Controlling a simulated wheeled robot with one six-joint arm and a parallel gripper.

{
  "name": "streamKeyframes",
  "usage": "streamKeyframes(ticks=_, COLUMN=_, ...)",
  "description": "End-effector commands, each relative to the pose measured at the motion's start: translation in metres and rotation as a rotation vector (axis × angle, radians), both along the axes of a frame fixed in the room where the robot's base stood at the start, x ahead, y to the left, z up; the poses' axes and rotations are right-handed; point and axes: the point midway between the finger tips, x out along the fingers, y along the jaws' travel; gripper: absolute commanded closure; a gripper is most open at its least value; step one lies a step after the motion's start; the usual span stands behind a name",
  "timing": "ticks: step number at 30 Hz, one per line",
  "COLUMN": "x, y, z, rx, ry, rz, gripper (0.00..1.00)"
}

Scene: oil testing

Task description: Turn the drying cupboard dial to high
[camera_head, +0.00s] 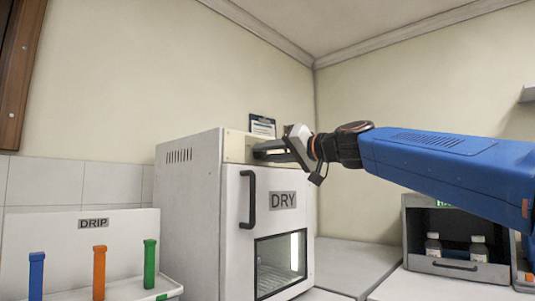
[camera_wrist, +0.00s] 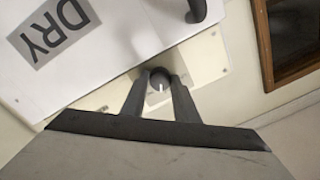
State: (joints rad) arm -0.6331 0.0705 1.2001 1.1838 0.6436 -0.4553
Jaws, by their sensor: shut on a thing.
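The drying cupboard (camera_head: 190,200) is a white box marked DRY, with a cream panel (camera_head: 235,147) along the top of its front. The dark round dial (camera_wrist: 160,78) with a white pointer line sits on that panel (camera_wrist: 205,62) in the wrist view. My gripper (camera_head: 258,152) reaches the panel from the right, and in the wrist view its fingers (camera_wrist: 160,84) are shut on the dial, one on each side. The scale marks around the dial are too small or covered to read.
The cupboard door has a dark handle (camera_head: 249,200) and a window (camera_head: 280,265) below the panel. A white DRIP rack (camera_head: 120,255) with coloured tubes stands at left. A grey box (camera_head: 458,268) with bottles stands at right. The counter (camera_head: 350,262) between is clear.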

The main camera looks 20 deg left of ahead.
Motion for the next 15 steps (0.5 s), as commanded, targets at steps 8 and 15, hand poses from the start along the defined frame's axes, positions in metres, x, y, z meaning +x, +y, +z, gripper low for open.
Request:
streamKeyframes(ticks=8, x=0.0001, y=0.0, z=-0.001, rx=0.099, ry=0.238, rz=-0.001, gripper=0.95)
streamKeyframes(ticks=15, x=0.0, y=0.0001, z=-0.0012, rx=0.169, ry=0.41, rz=0.0, gripper=0.95)
